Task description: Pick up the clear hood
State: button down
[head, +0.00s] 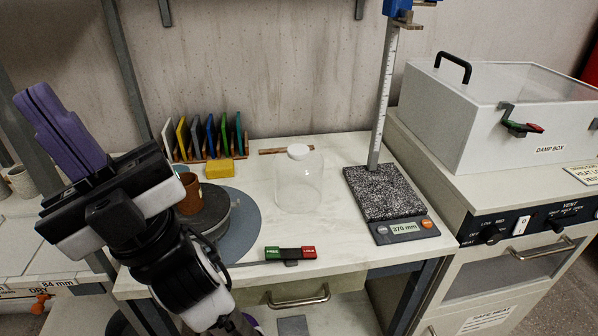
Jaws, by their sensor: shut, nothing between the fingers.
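The clear hood (299,185) is a transparent dome with a white knob on top. It stands upright on the white bench, right of the turntable. I cannot make out anything under it. My gripper (48,112) is raised at the left of the head view, with its purple fingers pointing up and to the left. The fingers are shut together with nothing between them. It is well apart from the hood.
A brown cup (188,193) stands on the grey turntable (212,212) left of the hood. A height gauge (392,192) with a speckled plate stands to the right. A green-and-red switch (290,254) lies in front. Coloured tiles (203,137) and a yellow block (220,169) are behind.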

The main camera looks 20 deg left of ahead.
aim_at(298, 168)
jog(key=u, duration=1.25)
jog(key=j+z, duration=0.25)
jog(key=z, duration=0.15)
jog(key=k+j+z, duration=0.15)
jog(key=z, duration=0.25)
jog(key=k+j+z, duration=0.1)
jog(key=j+z, duration=0.35)
jog(key=i+j, duration=0.65)
jog(key=i, duration=0.1)
